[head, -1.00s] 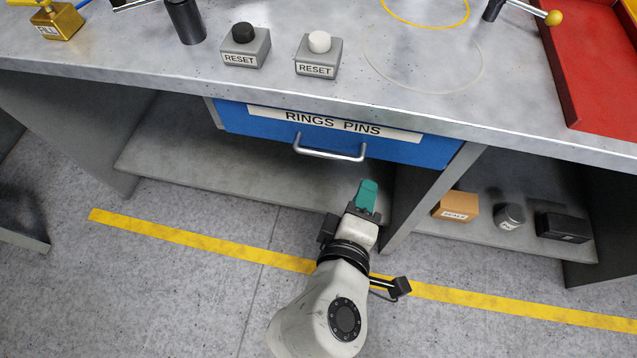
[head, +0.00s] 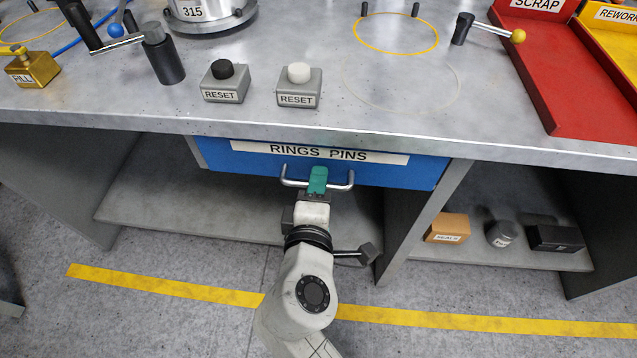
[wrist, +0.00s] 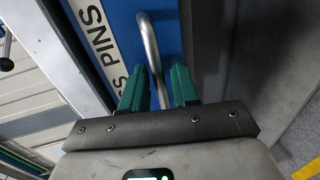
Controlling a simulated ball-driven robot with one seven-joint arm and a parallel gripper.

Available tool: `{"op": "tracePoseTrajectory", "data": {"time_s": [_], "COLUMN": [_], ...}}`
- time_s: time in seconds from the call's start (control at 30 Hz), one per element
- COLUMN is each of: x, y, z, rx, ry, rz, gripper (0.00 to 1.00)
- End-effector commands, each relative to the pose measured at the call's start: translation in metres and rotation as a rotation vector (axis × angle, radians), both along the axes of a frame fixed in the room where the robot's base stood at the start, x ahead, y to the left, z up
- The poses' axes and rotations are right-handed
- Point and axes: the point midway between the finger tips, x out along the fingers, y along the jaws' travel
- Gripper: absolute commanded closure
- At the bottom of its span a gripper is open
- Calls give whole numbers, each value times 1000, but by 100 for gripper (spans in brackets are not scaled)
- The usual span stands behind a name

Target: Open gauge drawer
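The blue drawer (head: 230,160) under the bench top carries the label "RINGS PINS" (head: 325,153); no label reading "gauge" shows. The drawer looks closed. Its silver bar handle (head: 290,182) sticks out at the front, and the handle also shows in the wrist view (wrist: 149,42). My gripper (head: 318,178) is at the middle of the handle. In the wrist view my gripper's green fingers (wrist: 158,82) stand apart, with the handle bar between them. The bar is nearer the left finger, with a gap on the right; I cannot tell whether it touches.
The bench top edge (head: 300,134) overhangs the drawer. To the right, a lower shelf (head: 480,259) holds an orange box (head: 447,228), a grey cylinder (head: 500,234) and a black box (head: 553,238). The floor before the bench, with its yellow line (head: 420,317), is clear.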

Motion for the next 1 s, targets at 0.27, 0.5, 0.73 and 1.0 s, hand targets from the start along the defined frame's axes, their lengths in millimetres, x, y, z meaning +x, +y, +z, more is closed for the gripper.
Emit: {"op": "tracePoseTrajectory", "data": {"time_s": [0.27, 0.5, 0.73, 1.0], "x": [4, 4, 4, 4], "y": [0, 0, 0, 0], "z": [-1, -1, -1, -1], "rx": [0, 0, 0, 0], "ry": [0, 0, 0, 1], "rz": [0, 0, 0, 0], "gripper": [71, 86, 100, 100]}}
